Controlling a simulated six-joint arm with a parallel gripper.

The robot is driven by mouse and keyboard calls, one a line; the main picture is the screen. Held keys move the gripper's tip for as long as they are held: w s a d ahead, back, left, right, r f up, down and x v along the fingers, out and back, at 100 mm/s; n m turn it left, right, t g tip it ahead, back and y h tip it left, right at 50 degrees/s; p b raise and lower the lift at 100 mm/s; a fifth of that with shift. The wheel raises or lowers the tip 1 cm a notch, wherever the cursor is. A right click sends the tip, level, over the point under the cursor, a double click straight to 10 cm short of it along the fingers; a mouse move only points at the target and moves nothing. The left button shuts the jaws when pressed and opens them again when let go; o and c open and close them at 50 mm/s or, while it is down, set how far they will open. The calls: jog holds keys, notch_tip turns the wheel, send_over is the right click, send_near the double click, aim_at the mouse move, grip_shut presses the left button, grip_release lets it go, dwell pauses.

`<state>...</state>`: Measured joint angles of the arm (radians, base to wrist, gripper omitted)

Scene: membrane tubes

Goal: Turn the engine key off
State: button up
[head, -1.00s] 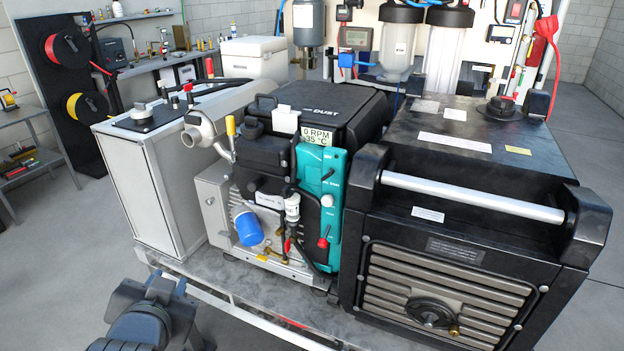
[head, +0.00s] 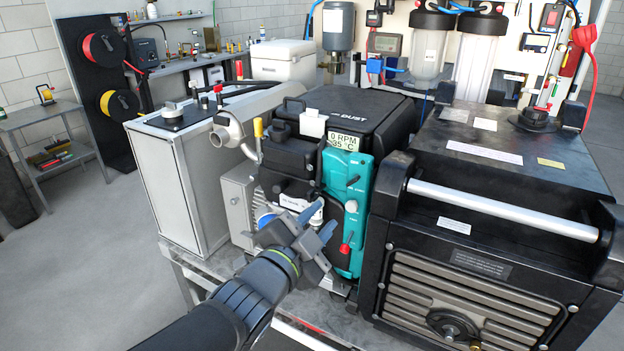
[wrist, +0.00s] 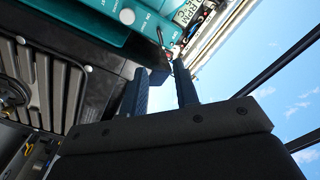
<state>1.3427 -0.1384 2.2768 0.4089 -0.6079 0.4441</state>
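The engine (head: 290,160) has a teal control panel (head: 362,170) with a display reading 0 RPM and 35 °C (head: 343,141). Small controls show on the panel, including a white round knob (head: 351,206) and a red-topped control (head: 346,248) low down. I cannot tell for sure which one is the key or how it is turned. My gripper (head: 314,214) is in front of the engine, left of the panel's lower part, and hides part of the engine front. In the wrist view its two fingers (wrist: 162,80) are apart with nothing held; the teal panel (wrist: 80,25) shows tilted beyond.
A black generator box (head: 470,270) with a metal handle bar (head: 500,210) stands close on the right. A silver case (head: 165,190) stands on the left. A metal exhaust pipe (head: 240,130) sticks out above the engine's left side. Open floor (head: 90,260) lies at the left.

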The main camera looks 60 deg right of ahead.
aim_at(351, 184)
jog(key=d, duration=1.3)
grip_shut()
